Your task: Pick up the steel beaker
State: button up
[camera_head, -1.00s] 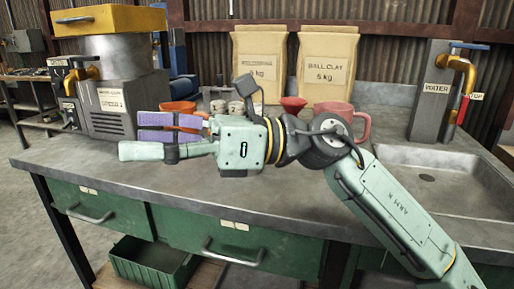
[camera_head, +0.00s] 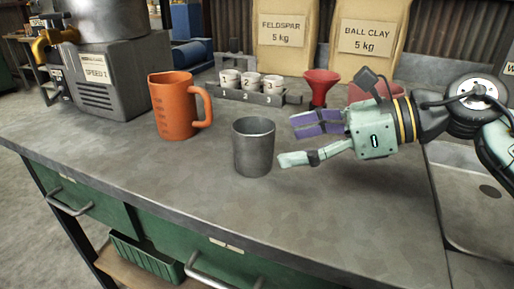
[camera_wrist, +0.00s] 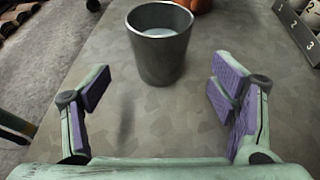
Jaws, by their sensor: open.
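The steel beaker (camera_head: 253,148) is a dark grey, slightly tapered cup that stands upright on the grey worktop in the head view. My gripper (camera_head: 299,140) is just to its right, fingers pointing left towards it, open and empty. In the wrist view the beaker (camera_wrist: 160,48) is ahead of my gripper (camera_wrist: 160,105), beyond the fingertips and roughly centred between them. The fingers have purple pads and a clear gap between them. Nothing touches the beaker. Something pale shows inside it in the wrist view.
An orange jug (camera_head: 176,108) stands behind and left of the beaker. A machine (camera_head: 112,78) stands at left. The worktop's front is clear.

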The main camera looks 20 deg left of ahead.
aim_at(254, 149)
jog(key=b+x, duration=0.1)
jog(key=x, duration=0.7)
jog(key=shift+s+a+b, duration=0.1)
jog(key=shift+b, duration=0.2)
jog(key=c, duration=1.5)
